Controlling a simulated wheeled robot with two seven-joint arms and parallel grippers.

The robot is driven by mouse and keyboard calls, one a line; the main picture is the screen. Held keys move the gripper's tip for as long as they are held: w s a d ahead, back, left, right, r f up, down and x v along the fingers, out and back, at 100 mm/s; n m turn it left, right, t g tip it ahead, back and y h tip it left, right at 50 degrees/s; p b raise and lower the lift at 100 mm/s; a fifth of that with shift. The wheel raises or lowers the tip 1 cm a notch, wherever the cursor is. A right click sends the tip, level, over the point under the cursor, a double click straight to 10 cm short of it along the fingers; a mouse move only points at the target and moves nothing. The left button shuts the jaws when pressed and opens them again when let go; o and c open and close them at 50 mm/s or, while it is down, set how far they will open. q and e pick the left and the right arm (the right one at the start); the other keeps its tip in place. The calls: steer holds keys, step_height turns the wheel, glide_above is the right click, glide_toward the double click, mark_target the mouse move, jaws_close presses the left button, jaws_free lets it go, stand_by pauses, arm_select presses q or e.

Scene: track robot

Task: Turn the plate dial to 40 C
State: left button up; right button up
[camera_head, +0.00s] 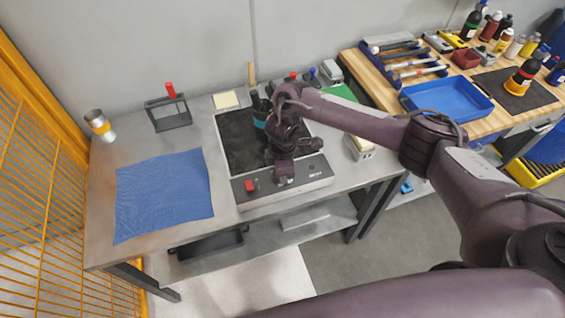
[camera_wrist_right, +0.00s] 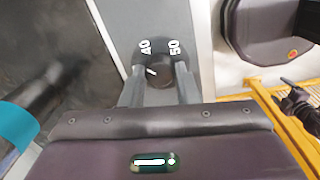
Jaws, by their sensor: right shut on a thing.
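The plate (camera_head: 235,140) has a dark top and a grey front panel (camera_head: 318,170) with a red knob (camera_head: 250,185) at its left. My right gripper (camera_head: 284,180) reaches down onto the panel, hiding the dial there. In the right wrist view, the dark dial (camera_wrist_right: 158,75) sits between the two fingertips of my right gripper (camera_wrist_right: 159,90), shut on it. The figures 40 and 50 show beyond the fingers. The dial's short white mark lies on its left part, slanting toward the side of the 40. My left gripper is not clearly seen in either view.
A dark bottle with a teal band (camera_head: 261,121) stands on the plate, close to my right arm. A blue cloth (camera_head: 163,195) lies left of the plate. A small rack (camera_head: 168,113) and a cup (camera_head: 99,125) stand behind. A wooden bench with a blue tray (camera_head: 447,102) is at right.

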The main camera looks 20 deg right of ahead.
steer(key=m+p, duration=0.3)
steer(key=shift+r, duration=0.2)
steer(key=shift+f+m+p, duration=0.15)
steer(key=shift+m+p, duration=0.75)
steer(key=shift+m, duration=0.1)
steer(key=o, duration=1)
step_height(320, 180, up, 8)
steer(key=shift+s+a+f+p, duration=0.1)
steer(key=shift+p, duration=0.25)
